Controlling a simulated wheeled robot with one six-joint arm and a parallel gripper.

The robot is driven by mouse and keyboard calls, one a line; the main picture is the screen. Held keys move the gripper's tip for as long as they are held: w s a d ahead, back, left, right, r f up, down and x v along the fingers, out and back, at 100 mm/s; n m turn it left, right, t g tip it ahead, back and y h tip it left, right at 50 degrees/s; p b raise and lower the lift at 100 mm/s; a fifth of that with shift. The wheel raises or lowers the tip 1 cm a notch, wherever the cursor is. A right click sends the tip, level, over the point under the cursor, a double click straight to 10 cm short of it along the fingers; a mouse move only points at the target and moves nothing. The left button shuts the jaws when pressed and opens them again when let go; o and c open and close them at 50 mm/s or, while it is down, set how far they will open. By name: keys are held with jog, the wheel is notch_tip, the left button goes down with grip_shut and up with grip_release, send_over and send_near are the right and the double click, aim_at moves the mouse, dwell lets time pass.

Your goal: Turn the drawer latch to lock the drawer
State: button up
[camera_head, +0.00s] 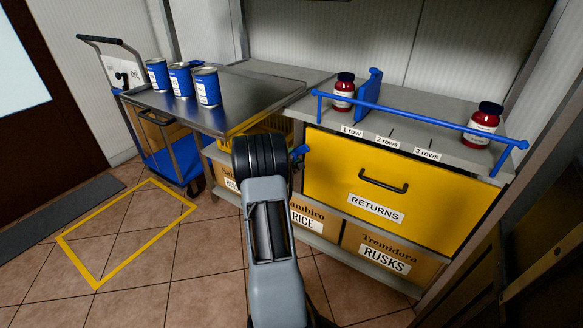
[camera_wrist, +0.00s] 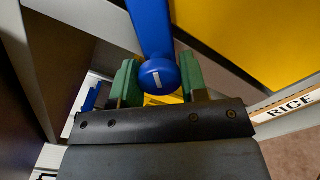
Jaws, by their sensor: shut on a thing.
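The yellow drawer (camera_head: 395,185) labelled RETURNS has a black handle and looks closed in its grey cabinet. The blue drawer latch (camera_head: 300,151) shows at the drawer's left edge in the head view, partly hidden by my arm. In the wrist view the latch (camera_wrist: 148,22) is a blue bar ending in a round knob with a white mark. My gripper (camera_wrist: 158,80) has its green fingers on either side of this knob and is shut on it. The head view hides my fingers behind my dark wrist.
A blue rail (camera_head: 420,120) and two red jars (camera_head: 485,124) are on the cabinet top. Crates of rice and rusks (camera_head: 386,251) sit below the drawer. A steel table (camera_head: 235,95) with blue cans and a trolley stand left.

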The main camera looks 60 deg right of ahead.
jog(key=m+b, duration=0.2)
jog(key=b, duration=0.1)
jog(key=m+b, duration=0.2)
jog(key=b, duration=0.1)
jog(key=shift+f+b, duration=0.35)
jog(key=shift+b, duration=0.05)
jog(key=shift+r+m+b, duration=0.2)
jog(key=shift+m+b, duration=0.45)
jog(key=shift+m, duration=0.35)
jog(key=shift+r+m+b, duration=0.15)
jog(key=shift+m+b, duration=0.45)
jog(key=shift+m, duration=0.4)
jog(key=o, duration=0.9)
jog(key=shift+a, duration=0.1)
jog(key=a+p, duration=0.3)
jog(key=a, duration=1)
jog(key=shift+a, duration=0.3)
